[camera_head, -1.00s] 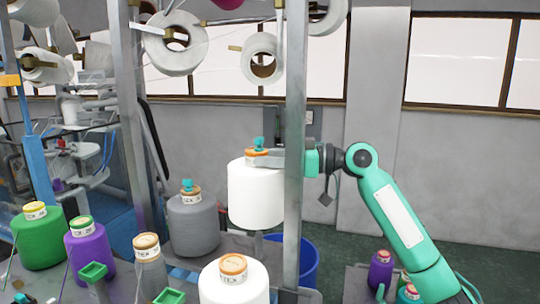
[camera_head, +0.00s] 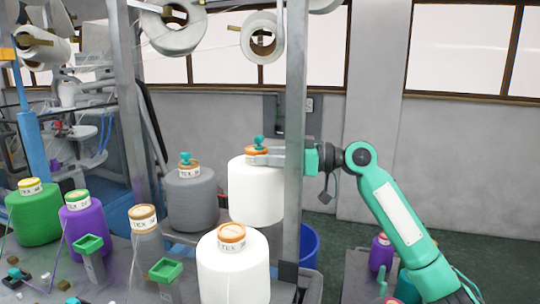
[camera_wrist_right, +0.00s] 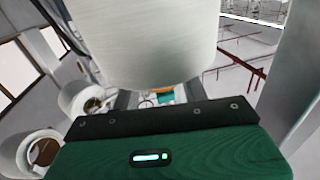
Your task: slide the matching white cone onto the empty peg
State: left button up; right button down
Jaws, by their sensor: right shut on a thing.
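My right gripper (camera_head: 262,155) is shut on the orange-collared top of a white cone (camera_head: 256,192). A teal knob (camera_head: 259,142) sticks up above the collar. The held cone is upright, beside the grey post, and it fills the upper part of the right wrist view (camera_wrist_right: 150,40). Another white cone (camera_head: 233,268) with an orange top stands in front, lower in the picture. The underside of the held cone is turned away, and I cannot tell whether a peg is inside it. My left gripper is not in view.
A grey cone (camera_head: 190,200), a brown-topped grey cone (camera_head: 146,240), a purple cone (camera_head: 83,228) and a green cone (camera_head: 33,218) stand to the left. A metal post (camera_head: 294,120) rises close by my gripper. A blue bin (camera_head: 309,245) stands behind it.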

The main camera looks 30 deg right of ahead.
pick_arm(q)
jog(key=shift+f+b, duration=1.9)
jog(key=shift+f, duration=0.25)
pick_arm(e)
jog(key=shift+f, duration=2.4)
jog(key=c, duration=0.7)
grip_release()
jog(key=shift+s, duration=0.1)
jog(key=shift+o, duration=0.2)
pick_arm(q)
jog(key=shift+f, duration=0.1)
pick_arm(e)
jog(key=shift+f, duration=0.15)
pick_arm(q)
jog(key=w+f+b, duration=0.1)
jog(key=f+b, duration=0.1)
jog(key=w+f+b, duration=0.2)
jog(key=b, duration=0.1)
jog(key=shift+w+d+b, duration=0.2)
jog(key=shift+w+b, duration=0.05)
jog(key=shift+b, duration=0.1)
pick_arm(e)
jog(key=v, duration=1.3)
jog(key=shift+s+d, duration=0.25)
jog(key=shift+d, duration=0.05)
